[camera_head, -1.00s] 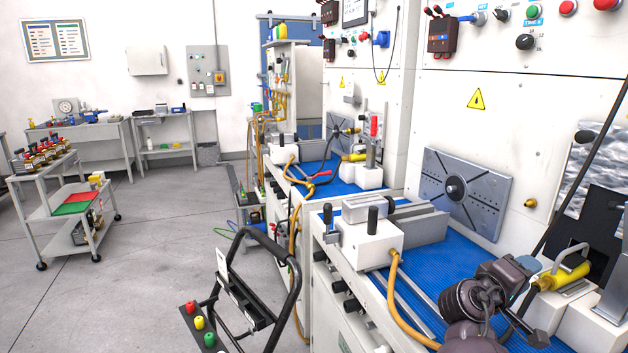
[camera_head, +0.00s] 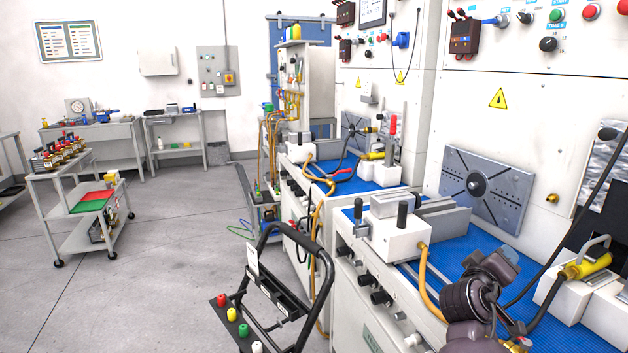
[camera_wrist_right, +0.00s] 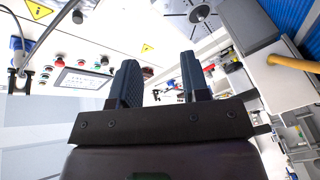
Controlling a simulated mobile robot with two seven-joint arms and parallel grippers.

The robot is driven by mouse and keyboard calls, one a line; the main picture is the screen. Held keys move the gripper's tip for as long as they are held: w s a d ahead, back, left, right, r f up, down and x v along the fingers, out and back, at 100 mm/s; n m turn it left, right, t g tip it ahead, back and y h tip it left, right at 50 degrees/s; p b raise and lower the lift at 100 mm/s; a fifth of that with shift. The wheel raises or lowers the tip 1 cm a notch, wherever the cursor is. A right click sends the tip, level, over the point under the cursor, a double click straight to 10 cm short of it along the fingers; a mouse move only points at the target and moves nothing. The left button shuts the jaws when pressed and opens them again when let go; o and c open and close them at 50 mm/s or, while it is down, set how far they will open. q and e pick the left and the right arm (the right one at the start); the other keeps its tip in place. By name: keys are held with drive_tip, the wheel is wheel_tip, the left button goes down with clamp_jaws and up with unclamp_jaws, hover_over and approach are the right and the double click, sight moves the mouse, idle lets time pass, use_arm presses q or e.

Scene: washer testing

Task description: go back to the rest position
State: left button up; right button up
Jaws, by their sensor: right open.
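My right arm shows at the lower right of the head view, in front of the blue work surface (camera_head: 462,246) of the nearest test bench. My right gripper (camera_head: 506,258) is small and partly hidden there by its own wrist. In the right wrist view my right gripper (camera_wrist_right: 160,78) has its two dark blue fingers apart, with nothing between them. My left gripper is not in view.
The nearest bench carries a white vise (camera_head: 392,240) and a yellow-handled fitting (camera_head: 588,266). A black-framed trolley (camera_head: 280,290) stands in front. A grey cart (camera_head: 84,210) with red and green mats is at left. The floor between is clear.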

drive_tip(key=s+a+f+t+y, duration=0.2)
drive_tip(key=s+a+f+y, duration=0.2)
drive_tip(key=a+f+y, duration=0.25)
drive_tip(key=s+a+f+t+y, duration=0.3)
drive_tip(key=s+a+f+y, duration=0.15)
drive_tip(key=f, duration=0.35)
drive_tip(key=s+a+f+g+y, duration=0.1)
drive_tip(key=s+f+g, duration=0.1)
drive_tip(key=s+f, duration=0.6)
drive_tip(key=s+f+g+y, duration=0.1)
drive_tip(key=s+f+g, duration=0.2)
drive_tip(key=s+f, duration=0.6)
drive_tip(key=s, duration=0.6)
drive_tip(key=shift+s+a+y, duration=0.35)
drive_tip(key=shift+a+y, duration=0.05)
drive_tip(key=shift+m, duration=0.3)
